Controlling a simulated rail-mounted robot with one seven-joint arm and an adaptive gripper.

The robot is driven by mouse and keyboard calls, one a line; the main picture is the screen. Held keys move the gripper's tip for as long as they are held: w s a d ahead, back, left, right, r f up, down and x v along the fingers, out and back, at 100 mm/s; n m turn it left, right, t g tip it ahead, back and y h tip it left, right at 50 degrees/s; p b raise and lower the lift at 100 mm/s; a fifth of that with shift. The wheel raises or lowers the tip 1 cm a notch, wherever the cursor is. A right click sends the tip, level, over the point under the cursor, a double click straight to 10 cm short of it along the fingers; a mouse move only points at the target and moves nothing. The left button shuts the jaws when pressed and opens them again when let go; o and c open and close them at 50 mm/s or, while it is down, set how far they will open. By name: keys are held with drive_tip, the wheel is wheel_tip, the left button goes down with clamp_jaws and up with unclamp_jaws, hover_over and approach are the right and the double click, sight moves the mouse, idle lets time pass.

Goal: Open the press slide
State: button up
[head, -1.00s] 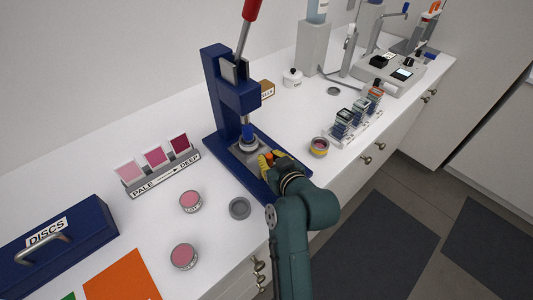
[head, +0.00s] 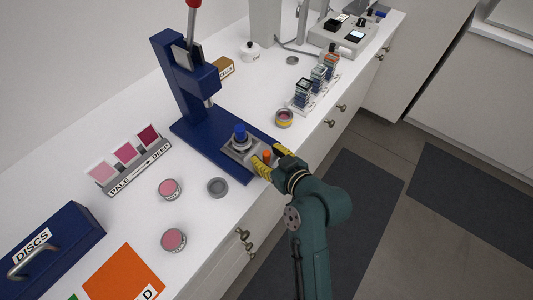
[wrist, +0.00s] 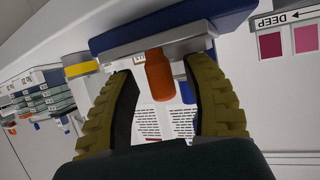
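The blue press (head: 183,85) stands on the white counter with its red-tipped lever raised. Its grey metal slide (head: 237,154) sticks out along the blue base toward the counter's front edge, clear of the ram. A blue-topped piece (head: 239,132) sits on the slide. The slide's orange knob (head: 266,155) is at its front end. My gripper (head: 272,159) is around the knob, one yellow-padded finger on each side. In the wrist view the orange knob (wrist: 159,75) stands between the fingers with a gap on both sides, so my gripper is open.
Pink pans (head: 169,189) and an empty grey pan (head: 217,187) lie left of the press. The front of the counter, with drawer knobs, is under my arm.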

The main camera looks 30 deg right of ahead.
drive_tip(key=shift+r, duration=0.1)
drive_tip(key=v, duration=1.2)
